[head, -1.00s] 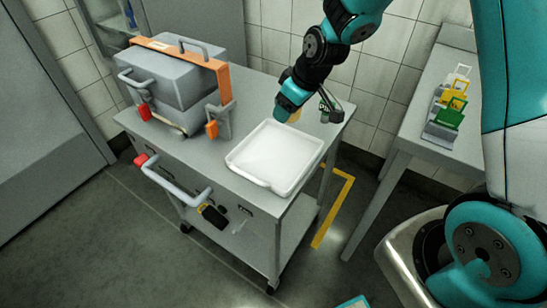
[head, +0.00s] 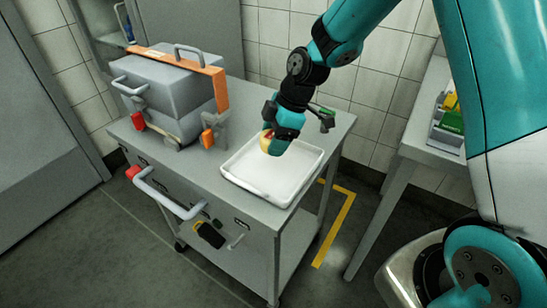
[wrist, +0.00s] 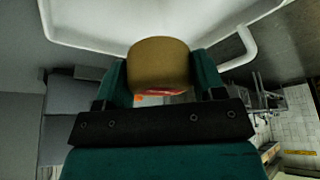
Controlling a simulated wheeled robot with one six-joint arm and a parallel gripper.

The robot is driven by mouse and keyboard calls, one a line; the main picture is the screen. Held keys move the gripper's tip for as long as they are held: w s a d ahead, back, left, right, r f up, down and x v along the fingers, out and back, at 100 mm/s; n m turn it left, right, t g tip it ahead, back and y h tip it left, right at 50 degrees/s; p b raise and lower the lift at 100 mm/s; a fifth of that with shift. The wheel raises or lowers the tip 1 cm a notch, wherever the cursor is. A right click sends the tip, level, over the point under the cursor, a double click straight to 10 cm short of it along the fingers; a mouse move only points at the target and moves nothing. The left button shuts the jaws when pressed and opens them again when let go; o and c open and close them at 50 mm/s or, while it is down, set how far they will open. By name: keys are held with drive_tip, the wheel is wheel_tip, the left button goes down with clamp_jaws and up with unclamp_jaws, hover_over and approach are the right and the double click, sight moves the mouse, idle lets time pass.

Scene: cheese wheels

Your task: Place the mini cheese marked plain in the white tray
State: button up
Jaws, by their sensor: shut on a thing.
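My gripper (head: 274,146) is over the back part of the white tray (head: 265,182) on the trolley top. It is shut on a small yellowish round cheese (head: 266,142), with a bit of red showing. In the wrist view the cheese (wrist: 158,62) sits between the two teal fingers, with part of a red label on its underside edge. The label's wording cannot be read. The white tray (wrist: 95,18) also shows in the wrist view, beyond the cheese. The visible part of the tray is empty. I cannot tell whether the cheese touches the tray floor.
A grey case with an orange strap (head: 170,88) stands on the left of the trolley (head: 225,158). A side table (head: 415,140) at the right holds a rack with green and yellow pieces (head: 450,118). Free trolley top lies between case and tray.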

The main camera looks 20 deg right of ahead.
sight(269, 167)
drive_tip(key=shift+f, duration=3)
drive_tip(key=shift+f, duration=0.15)
drive_tip(key=o, duration=1)
drive_tip(key=w+v, duration=0.1)
drive_tip(key=v, duration=1)
drive_tip(key=s+a+r+m, duration=0.3)
drive_tip(key=s, duration=0.5)
drive_tip(key=s+a+r+m, duration=0.2)
drive_tip(key=s+r+m, duration=0.1)
drive_tip(key=s, duration=0.5)
drive_tip(key=s+a+r+m, duration=0.3)
drive_tip(key=s+r, duration=0.2)
drive_tip(key=s, duration=0.4)
drive_tip(key=shift+s+a+r+g, duration=0.1)
drive_tip(key=shift+a+g, duration=0.2)
